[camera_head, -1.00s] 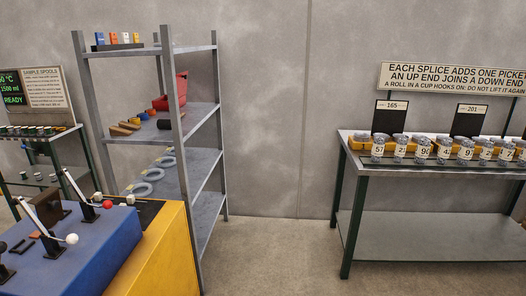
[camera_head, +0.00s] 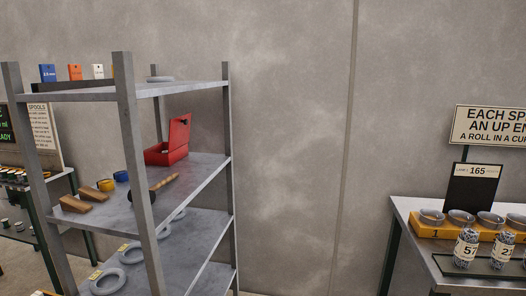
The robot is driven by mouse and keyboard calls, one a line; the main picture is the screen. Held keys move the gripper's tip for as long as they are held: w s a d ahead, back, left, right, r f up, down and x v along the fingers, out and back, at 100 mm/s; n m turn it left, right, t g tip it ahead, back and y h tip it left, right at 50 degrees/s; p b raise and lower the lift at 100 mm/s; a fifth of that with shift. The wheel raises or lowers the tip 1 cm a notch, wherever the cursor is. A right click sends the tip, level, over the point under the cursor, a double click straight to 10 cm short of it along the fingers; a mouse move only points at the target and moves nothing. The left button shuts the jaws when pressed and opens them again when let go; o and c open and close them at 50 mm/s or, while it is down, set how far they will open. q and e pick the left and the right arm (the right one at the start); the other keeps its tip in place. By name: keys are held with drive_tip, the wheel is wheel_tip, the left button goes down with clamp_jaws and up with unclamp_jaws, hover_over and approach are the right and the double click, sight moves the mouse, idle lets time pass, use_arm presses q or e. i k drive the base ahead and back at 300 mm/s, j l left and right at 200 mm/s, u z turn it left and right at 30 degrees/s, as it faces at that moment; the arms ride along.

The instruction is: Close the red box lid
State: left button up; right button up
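The red box (camera_head: 166,154) stands on the middle shelf of the grey metal rack, near its far right end. Its red lid (camera_head: 180,133) is open and stands up at the box's right side, with a small dark spot near its top. Neither of my grippers shows in the head view.
The rack (camera_head: 128,150) has upright posts at its corners. The middle shelf also holds wooden wedges (camera_head: 84,202), yellow and blue cups and a wooden-handled tool (camera_head: 164,182). Grey rings (camera_head: 110,281) lie below. A table (camera_head: 410,240) stands at right; bare wall lies between.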

sight(179, 127)
drive_tip(key=i+u, duration=0.4)
drive_tip(key=i+l+u, duration=0.1)
drive_tip(key=i+u, duration=0.25)
drive_tip(key=i+l+u, duration=0.2)
drive_tip(key=u, duration=0.3)
drive_tip(key=i+l+u, duration=0.1)
drive_tip(key=l+u, duration=0.35)
